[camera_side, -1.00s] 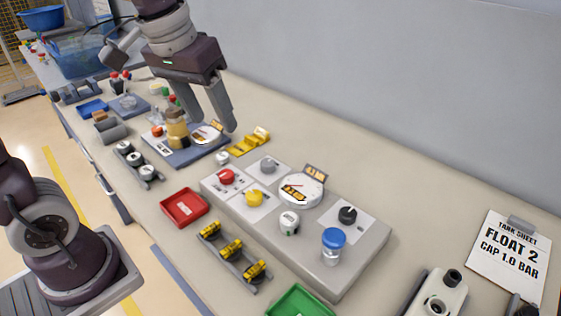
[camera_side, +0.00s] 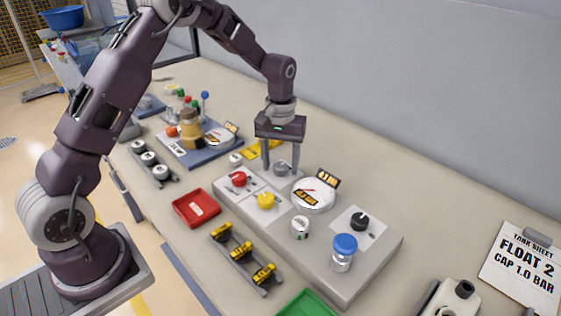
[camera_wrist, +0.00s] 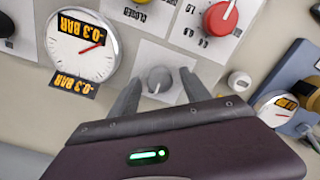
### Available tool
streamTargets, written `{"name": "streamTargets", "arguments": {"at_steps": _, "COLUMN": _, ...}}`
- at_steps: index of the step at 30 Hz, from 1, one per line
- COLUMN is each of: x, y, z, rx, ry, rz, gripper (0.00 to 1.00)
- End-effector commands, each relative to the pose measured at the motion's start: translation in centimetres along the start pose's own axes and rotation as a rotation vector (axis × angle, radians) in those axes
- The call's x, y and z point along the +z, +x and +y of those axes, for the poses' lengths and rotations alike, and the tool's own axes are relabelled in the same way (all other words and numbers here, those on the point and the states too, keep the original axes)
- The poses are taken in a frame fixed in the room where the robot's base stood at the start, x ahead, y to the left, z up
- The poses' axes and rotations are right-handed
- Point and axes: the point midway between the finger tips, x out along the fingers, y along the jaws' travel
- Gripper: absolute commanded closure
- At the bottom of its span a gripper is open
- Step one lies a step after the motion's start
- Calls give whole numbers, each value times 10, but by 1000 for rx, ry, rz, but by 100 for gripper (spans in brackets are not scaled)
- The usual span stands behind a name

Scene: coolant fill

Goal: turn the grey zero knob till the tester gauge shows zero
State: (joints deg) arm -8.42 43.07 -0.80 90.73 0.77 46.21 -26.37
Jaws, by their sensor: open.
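The grey zero knob (camera_side: 282,168) is on a white plate at the back of the grey tester box; it also shows in the wrist view (camera_wrist: 158,79). My open gripper (camera_side: 281,170) points down over it, with one finger on each side. In the wrist view my gripper (camera_wrist: 160,77) flanks the knob with visible gaps and does not seem to touch it. The round white tester gauge (camera_side: 313,195) is beside the knob. In the wrist view the gauge (camera_wrist: 84,48) has a red needle and labels that appear upside down, reading -0.3 BAR.
A red knob (camera_side: 239,179), a yellow knob (camera_side: 266,201), a black knob (camera_side: 360,220) and a blue-capped jar (camera_side: 344,252) are on the same box. A yellow holder (camera_side: 262,149) lies behind my fingers. A blue station (camera_side: 215,152) with another gauge stands further left.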

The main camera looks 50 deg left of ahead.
Motion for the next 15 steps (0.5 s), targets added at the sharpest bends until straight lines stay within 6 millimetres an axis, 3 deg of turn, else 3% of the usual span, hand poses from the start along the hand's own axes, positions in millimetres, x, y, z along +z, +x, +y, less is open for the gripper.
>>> {"name": "streamTargets", "arguments": {"at_steps": 4, "x": 0, "y": 0, "z": 0, "rx": 0, "ry": 0, "rz": 0, "gripper": 44}}
{"name": "streamTargets", "arguments": {"at_steps": 12, "x": 0, "y": -1, "z": 0, "rx": 0, "ry": 0, "rz": 0, "gripper": 95}}
{"name": "streamTargets", "arguments": {"at_steps": 13, "x": 0, "y": -1, "z": 0, "rx": 0, "ry": 0, "rz": 0, "gripper": 100}}
{"name": "streamTargets", "arguments": {"at_steps": 15, "x": 0, "y": -1, "z": 0, "rx": 0, "ry": 0, "rz": 0, "gripper": 100}}
